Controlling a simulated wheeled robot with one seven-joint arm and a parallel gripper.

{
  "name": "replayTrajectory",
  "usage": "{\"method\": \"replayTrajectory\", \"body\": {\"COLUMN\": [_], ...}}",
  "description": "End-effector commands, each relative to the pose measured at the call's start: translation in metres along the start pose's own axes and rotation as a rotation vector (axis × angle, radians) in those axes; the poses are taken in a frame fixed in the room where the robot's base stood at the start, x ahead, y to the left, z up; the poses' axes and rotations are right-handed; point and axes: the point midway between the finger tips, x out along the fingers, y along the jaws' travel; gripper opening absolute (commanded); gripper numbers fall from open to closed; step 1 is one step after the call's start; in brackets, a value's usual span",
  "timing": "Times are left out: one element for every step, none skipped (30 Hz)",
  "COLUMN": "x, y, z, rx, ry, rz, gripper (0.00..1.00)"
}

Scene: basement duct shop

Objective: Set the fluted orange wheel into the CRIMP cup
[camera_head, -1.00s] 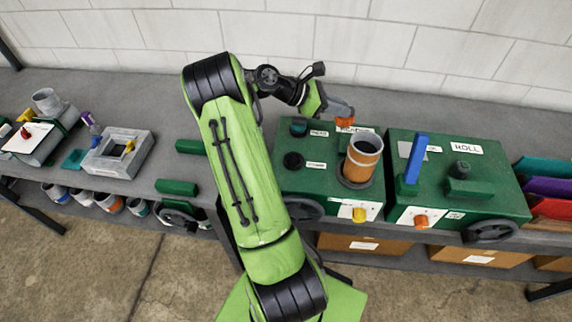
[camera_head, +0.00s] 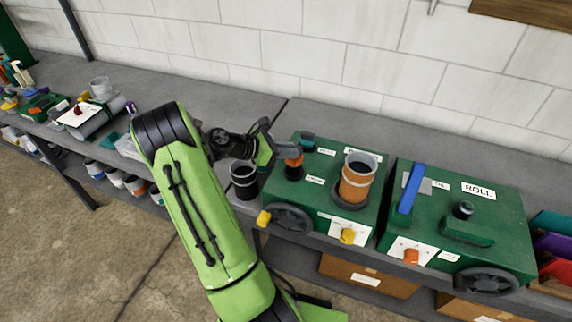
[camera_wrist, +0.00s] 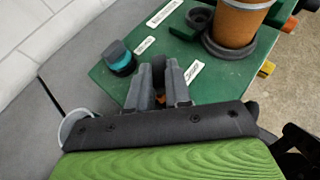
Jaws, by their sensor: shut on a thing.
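My gripper (camera_head: 281,149) is over the left part of the green machine (camera_head: 330,212) and shut on the fluted orange wheel (camera_head: 294,159). In the wrist view only a sliver of the wheel (camera_wrist: 160,99) shows between the fingers (camera_wrist: 160,85). The black CRIMP cup (camera_head: 294,173) is directly below the wheel, beside a white label (camera_head: 315,181). The wheel is at or just above its rim; I cannot tell whether it is inside. The fingers hide the cup in the wrist view.
A teal-topped piece sits in another black cup (camera_wrist: 120,58) nearby. An empty black cup (camera_wrist: 200,20) is near the large orange cylinder (camera_head: 357,180). A dark open can (camera_head: 243,180) stands left of the machine. The ROLL machine (camera_head: 470,215) is at right.

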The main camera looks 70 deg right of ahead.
Motion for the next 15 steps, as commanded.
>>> {"method": "replayTrajectory", "body": {"x": [0.003, 0.005, 0.008, 0.01, 0.013, 0.016, 0.017, 0.018, 0.018, 0.017, 0.017, 0.017, 0.017, 0.017, 0.018], "y": [0.0, -0.001, -0.001, -0.001, -0.001, -0.001, -0.001, 0.0, 0.0, 0.0, 0.0, 0.0, 0.0, 0.0, 0.0], "z": [-0.005, -0.009, -0.015, -0.02, -0.026, -0.032, -0.035, -0.036, -0.036, -0.035, -0.035, -0.035, -0.035, -0.035, -0.036], "rx": [-0.001, -0.001, -0.001, -0.003, -0.003, -0.002, -0.002, 0.0, 0.002, 0.003, 0.003, 0.002, 0.002, 0.002, 0.001], "ry": [0.0, 0.0, 0.0, 0.0, 0.0, 0.0, 0.0, 0.0, -0.001, -0.001, -0.001, -0.001, -0.001, -0.001, -0.001], "rz": [-0.001, -0.002, -0.002, -0.002, -0.002, -0.002, -0.002, -0.001, 0.0, 0.001, 0.001, 0.001, 0.001, 0.0, 0.001], "gripper": [0.0, 0.0, 0.0, 0.0, 0.0, 0.0, 0.0, 0.0, 0.0, 0.0, 0.0, 0.0, 0.0, 0.0, 0.0]}}
